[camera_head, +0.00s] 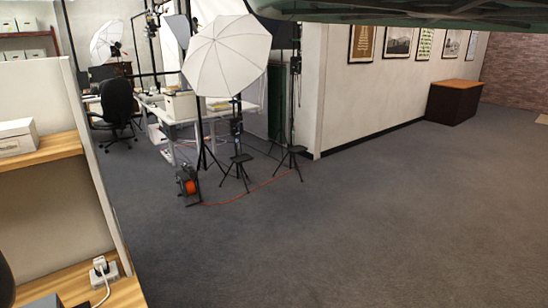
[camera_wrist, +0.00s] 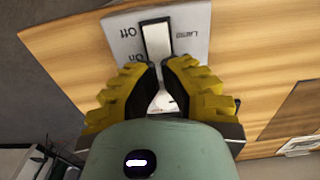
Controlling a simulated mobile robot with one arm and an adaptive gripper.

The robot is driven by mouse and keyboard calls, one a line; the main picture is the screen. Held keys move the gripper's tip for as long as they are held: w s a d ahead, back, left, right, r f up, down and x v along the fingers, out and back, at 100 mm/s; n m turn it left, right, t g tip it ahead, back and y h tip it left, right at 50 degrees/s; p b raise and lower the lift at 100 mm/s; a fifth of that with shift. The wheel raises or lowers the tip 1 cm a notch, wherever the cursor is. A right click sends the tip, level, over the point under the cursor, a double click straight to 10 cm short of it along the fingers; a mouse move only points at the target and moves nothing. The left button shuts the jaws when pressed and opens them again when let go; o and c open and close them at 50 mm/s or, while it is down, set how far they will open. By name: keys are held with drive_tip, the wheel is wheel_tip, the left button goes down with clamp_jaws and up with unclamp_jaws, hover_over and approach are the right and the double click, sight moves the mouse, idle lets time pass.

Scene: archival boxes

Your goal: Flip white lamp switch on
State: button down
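The lamp switch (camera_wrist: 157,40) shows at the top of the wrist view: a white rocker in a black frame on a light grey plate (camera_wrist: 192,28). The plate reads "Lamp", "Off" and "On", with the lettering upside down. It sits on a wooden surface. My gripper (camera_wrist: 157,68) has yellow ribbed fingers, drawn together at the tips with only a narrow gap. The tips overlap the "On" end of the switch in the picture; I cannot tell whether they touch it. Nothing is seen gripped. The fingers hide the lower part of the plate.
A shelf above holds a white box (camera_head: 17,137). White umbrella lights (camera_head: 227,56) stand farther back. The carpet (camera_head: 350,220) is clear.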

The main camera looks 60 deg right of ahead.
drive_tip(key=shift+f+b, duration=1.4)
drive_tip(key=shift+f, duration=0.25)
idle(0.6)
drive_tip(key=shift+r, duration=0.1)
wheel_tip(320, 180, up, 7)
drive_tip(key=p, duration=0.6)
idle(0.5)
